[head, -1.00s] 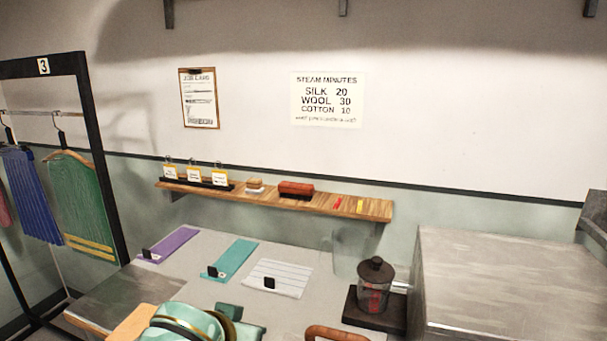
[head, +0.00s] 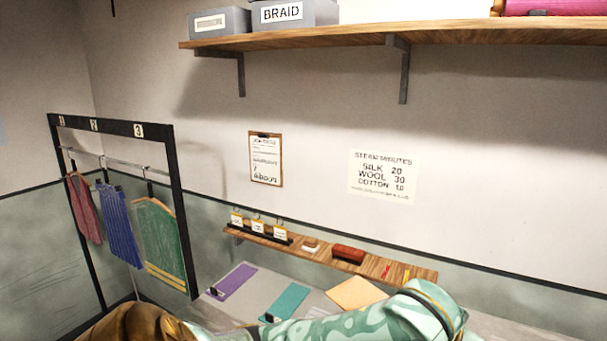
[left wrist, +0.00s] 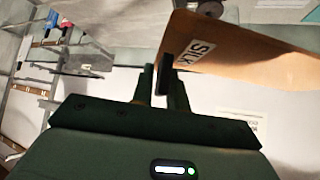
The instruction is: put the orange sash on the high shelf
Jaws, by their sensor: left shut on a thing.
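The orange sash (head: 355,292) shows in the head view as a flat light-orange piece just behind my patterned left arm. In the left wrist view it is a broad orange panel (left wrist: 245,45) with a white SILK tag (left wrist: 197,50) near its edge. My left gripper (left wrist: 164,88) is shut on the dark tab at the sash's edge. In the head view the left fingertips are hidden. The high shelf (head: 330,38) is a wooden board on brackets across the top of the head view, well above the sash. My right gripper is not in view.
On the high shelf are grey boxes (head: 220,22), one marked BRAID (head: 293,13), and a magenta bundle (head: 550,7). Bare board lies between them. A low ledge (head: 385,264) with small items runs below. Purple (head: 232,281) and teal (head: 285,302) sashes lie on the table.

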